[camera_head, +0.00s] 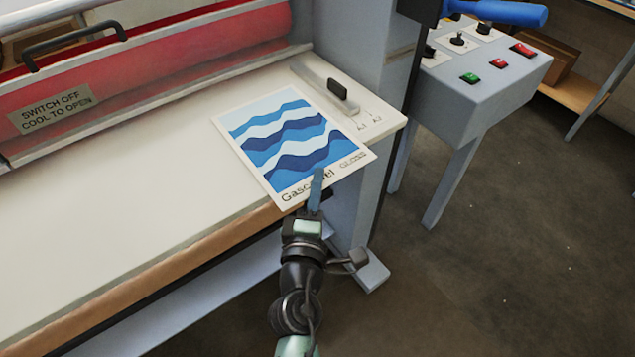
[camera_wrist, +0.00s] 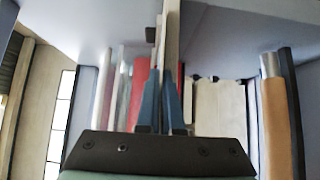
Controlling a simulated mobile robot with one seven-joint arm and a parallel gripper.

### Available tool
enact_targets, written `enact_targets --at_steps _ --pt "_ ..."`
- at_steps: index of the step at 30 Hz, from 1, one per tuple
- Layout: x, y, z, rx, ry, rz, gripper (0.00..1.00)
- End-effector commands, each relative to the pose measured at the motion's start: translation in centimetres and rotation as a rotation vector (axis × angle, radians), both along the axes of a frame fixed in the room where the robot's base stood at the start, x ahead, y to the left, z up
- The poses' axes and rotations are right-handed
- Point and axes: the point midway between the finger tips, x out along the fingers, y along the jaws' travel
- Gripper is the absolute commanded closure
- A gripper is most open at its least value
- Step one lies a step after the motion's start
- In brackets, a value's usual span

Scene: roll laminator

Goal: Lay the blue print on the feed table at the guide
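The blue print (camera_head: 285,145) is a white sheet with blue waves and lettering along its near edge. It is over the right end of the pale feed table (camera_head: 130,190), with its near edge at the table's front edge. I cannot tell whether it lies flat or hovers slightly. The guide (camera_head: 318,84), a pale bar with a dark knob, runs beside the print's right edge with a narrow gap. My gripper (camera_head: 316,190) is shut on the print's near edge. In the wrist view its blue fingers (camera_wrist: 162,95) are close together on a thin edge-on sheet.
The red roller housing (camera_head: 150,70) with a warning label is behind the table. A grey control box (camera_head: 490,60) with green and red buttons stands at the right. Marks lie right of the guide. The table's left part is clear.

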Motion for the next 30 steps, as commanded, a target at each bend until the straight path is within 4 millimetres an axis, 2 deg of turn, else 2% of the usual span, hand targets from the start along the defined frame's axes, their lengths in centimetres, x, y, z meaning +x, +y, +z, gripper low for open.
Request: enact_targets --at_steps 3,9,21,26,30 --pt "0.0 0.0 -0.4 0.001 -0.001 0.000 1.00" --pt "0.0 0.0 -0.3 0.000 0.000 0.000 0.67" --pt "-0.1 0.0 0.1 -0.001 0.001 0.000 0.67" --pt "-2.6 0.4 -0.3 -0.001 0.003 0.001 0.67" --pt "-5.4 0.7 -0.4 -0.001 0.003 0.000 0.67"
